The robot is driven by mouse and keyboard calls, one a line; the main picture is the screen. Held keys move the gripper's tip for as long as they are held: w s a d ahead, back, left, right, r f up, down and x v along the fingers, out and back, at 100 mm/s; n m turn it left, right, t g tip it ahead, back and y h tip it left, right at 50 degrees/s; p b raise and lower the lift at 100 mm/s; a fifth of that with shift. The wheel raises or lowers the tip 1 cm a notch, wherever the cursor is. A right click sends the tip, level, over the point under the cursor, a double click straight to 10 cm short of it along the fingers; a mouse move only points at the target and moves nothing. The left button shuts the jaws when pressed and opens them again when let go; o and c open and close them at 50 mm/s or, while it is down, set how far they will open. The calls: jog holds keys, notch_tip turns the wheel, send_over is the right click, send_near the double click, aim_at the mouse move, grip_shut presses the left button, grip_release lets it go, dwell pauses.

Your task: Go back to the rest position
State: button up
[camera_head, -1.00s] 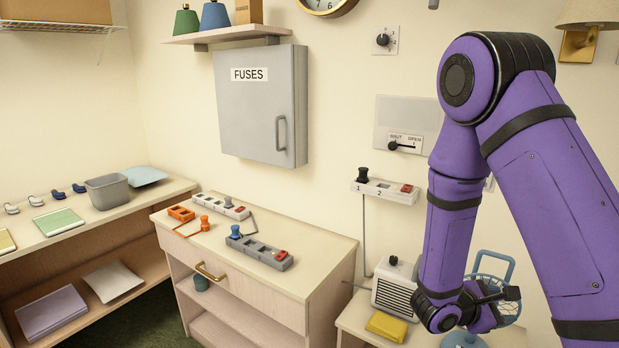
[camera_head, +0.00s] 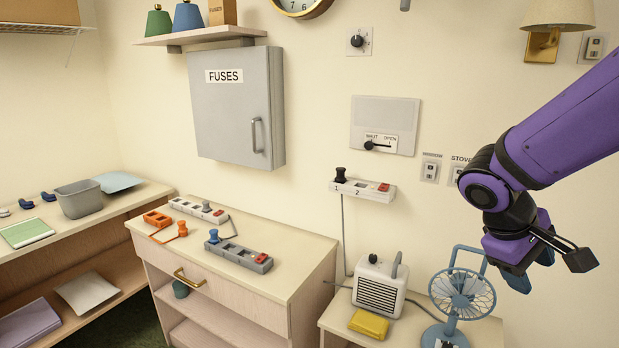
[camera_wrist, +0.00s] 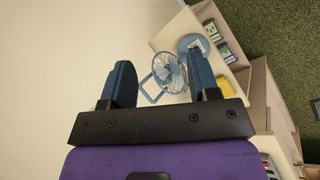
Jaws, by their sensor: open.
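My gripper (camera_head: 530,270) is at the right of the head view, at the end of my purple arm, in the air beside and a little above the blue fan. In the wrist view my gripper (camera_wrist: 162,85) shows two dark blue fingers set wide apart with nothing held between them. The blue fan (camera_head: 462,296) stands on the low table at the right. It also shows beyond the fingers in the wrist view (camera_wrist: 172,74).
A white heater (camera_head: 379,286) and a yellow packet (camera_head: 368,324) are on the low table (camera_head: 410,338). Power strips (camera_head: 238,256) lie on the dresser (camera_head: 290,262). A grey fuse cabinet (camera_head: 225,120) hangs on the wall. A wall lamp (camera_head: 555,20) is above my arm.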

jog(key=s+a+r+m+t+y, duration=0.3)
jog(key=s+a+r+t+y, duration=0.3)
jog(key=r, duration=0.4)
jog(key=shift+s+a+r+m+y, duration=0.3)
jog(key=shift+s+a, duration=0.5)
jog(key=shift+a, duration=0.05)
